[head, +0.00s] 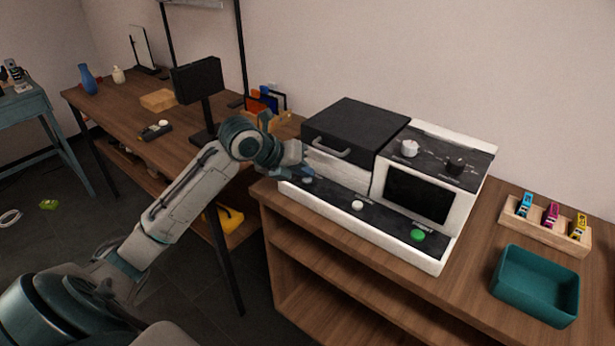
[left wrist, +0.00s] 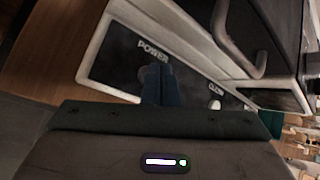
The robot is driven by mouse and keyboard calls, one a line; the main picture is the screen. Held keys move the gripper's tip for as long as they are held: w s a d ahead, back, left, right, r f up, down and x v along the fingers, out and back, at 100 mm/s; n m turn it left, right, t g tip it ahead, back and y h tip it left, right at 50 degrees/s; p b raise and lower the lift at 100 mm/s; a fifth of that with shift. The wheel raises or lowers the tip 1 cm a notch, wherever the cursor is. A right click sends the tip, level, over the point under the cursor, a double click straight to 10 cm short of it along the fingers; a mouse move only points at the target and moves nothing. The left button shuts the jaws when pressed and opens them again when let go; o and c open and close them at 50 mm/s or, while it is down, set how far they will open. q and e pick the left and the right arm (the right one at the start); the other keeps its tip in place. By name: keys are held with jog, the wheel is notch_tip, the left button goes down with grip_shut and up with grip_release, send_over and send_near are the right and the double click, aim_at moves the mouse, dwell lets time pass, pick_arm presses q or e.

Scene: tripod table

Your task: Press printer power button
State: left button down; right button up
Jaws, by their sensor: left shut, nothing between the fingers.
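The printer (head: 340,165) is a white and black machine on the wooden table, with a long dark front panel. My left gripper (head: 308,174) is at the left end of that panel. In the left wrist view its closed fingertips (left wrist: 160,72) are empty and lie just below the printed word POWER (left wrist: 153,51). The power button (left wrist: 143,73) shows only as a dim round edge beside the fingertips, mostly hidden by them. I cannot tell whether the fingers touch it. My right gripper is in neither view.
The panel also has a white button (head: 357,205) and a green button (head: 418,236). A handle (head: 330,146) sticks out above the panel near my gripper. A teal bin (head: 535,285) and a wooden cartridge holder (head: 545,224) stand at the right.

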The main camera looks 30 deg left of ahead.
pick_arm(q)
jog(key=shift+r+p, duration=0.35)
jog(key=shift+r, duration=0.15)
notch_tip(320, 180, up, 6)
jog(key=p, duration=0.5)
dwell(0.5)
